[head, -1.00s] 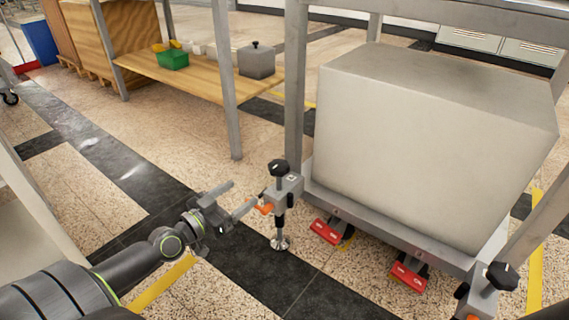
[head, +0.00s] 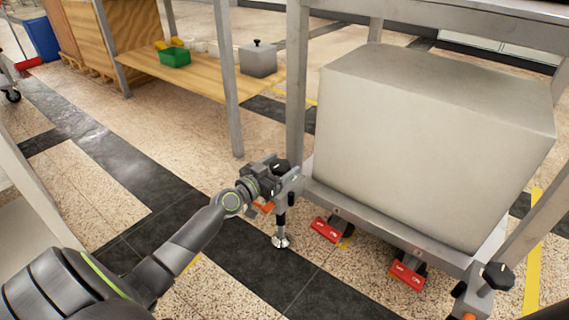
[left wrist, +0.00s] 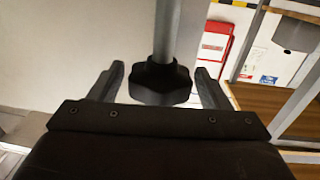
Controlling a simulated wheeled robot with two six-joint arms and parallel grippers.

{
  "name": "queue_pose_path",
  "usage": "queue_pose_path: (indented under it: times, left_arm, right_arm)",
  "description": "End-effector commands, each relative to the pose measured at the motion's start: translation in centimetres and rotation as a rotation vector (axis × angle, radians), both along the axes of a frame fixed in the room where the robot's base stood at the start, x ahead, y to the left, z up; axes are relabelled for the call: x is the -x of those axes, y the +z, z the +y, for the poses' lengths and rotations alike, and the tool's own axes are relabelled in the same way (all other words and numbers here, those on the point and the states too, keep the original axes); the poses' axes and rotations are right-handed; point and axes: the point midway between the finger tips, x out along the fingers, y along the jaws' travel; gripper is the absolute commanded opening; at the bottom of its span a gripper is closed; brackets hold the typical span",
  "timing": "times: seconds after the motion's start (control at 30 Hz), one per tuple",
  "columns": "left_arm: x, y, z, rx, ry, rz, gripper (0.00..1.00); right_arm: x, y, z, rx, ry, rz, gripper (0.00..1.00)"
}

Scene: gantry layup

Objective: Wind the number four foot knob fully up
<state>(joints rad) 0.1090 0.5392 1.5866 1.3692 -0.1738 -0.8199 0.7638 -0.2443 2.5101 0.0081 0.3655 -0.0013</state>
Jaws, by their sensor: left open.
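A black lobed foot knob (head: 283,166) tops the levelling foot at the frame's near left corner; I cannot read its number. My left gripper (head: 268,172) is at this knob, partly covering it in the head view. In the left wrist view the knob (left wrist: 160,83) sits between the two open fingers of my left gripper (left wrist: 160,76), with a gap visible on each side. The foot's round metal pad (head: 281,242) is below, at the floor. My right gripper is not in view.
An orange tab (head: 265,208) sticks out beside the foot. Red caster pedals (head: 325,229) lie under the frame, which carries a large grey block (head: 430,140). Another black knob (head: 499,276) stands at the right corner. A wooden shelf (head: 205,84) is behind.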

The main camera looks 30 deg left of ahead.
Motion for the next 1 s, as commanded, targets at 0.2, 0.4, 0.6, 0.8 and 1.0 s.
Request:
queue_pose_path:
  times: [0.2, 0.4, 0.6, 0.8, 1.0]
  left_arm:
    - [-1.6, -0.1, -0.3, 0.001, -0.001, 0.001, 0.71]
    - [-1.8, 0.0, -0.3, 0.000, -0.001, 0.001, 0.71]
    - [-1.8, 0.0, -0.3, 0.000, -0.001, 0.001, 0.59]
    - [-1.8, 0.0, -0.3, 0.000, 0.000, 0.001, 0.33]
    - [-1.8, 0.0, -0.3, 0.000, 0.001, 0.001, 0.26]
  right_arm:
    - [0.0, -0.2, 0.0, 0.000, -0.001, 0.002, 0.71]
    - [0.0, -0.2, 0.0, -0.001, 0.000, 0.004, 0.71]
    - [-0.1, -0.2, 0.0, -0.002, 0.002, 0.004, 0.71]
    - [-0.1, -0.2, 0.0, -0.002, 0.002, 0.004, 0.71]
    - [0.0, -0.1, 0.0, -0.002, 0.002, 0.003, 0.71]
